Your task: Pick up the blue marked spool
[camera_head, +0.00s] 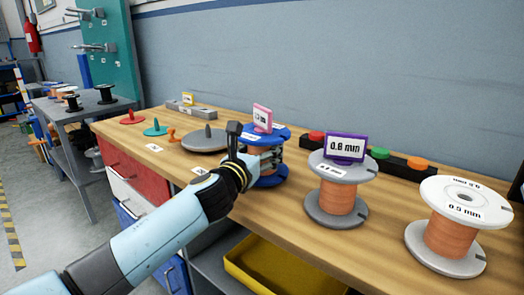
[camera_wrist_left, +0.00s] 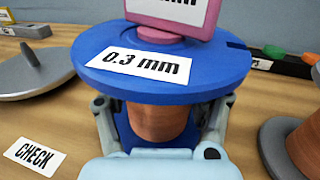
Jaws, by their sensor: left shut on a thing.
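The blue spool (camera_head: 268,137) stands upright on the wooden workbench, wound with copper wire and carrying a pink marker on top. In the left wrist view the blue spool (camera_wrist_left: 165,75) shows a label reading 0.3 mm, and the pink marker (camera_wrist_left: 180,15) is cut off at the top edge. My left gripper (camera_head: 262,160) reaches it from the left and front. In the left wrist view my left gripper (camera_wrist_left: 162,125) has its fingers on both sides of the copper winding, below the top flange, shut on the spool. My right gripper is not in view.
A grey 0.8 mm spool (camera_head: 343,168) with a purple marker stands close on the right, and a white spool (camera_head: 462,197) farther right. A grey disc (camera_head: 205,140) lies to the left. A dark strip with coloured buttons (camera_head: 378,153) runs along the wall. A yellow bin (camera_head: 280,268) sits below.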

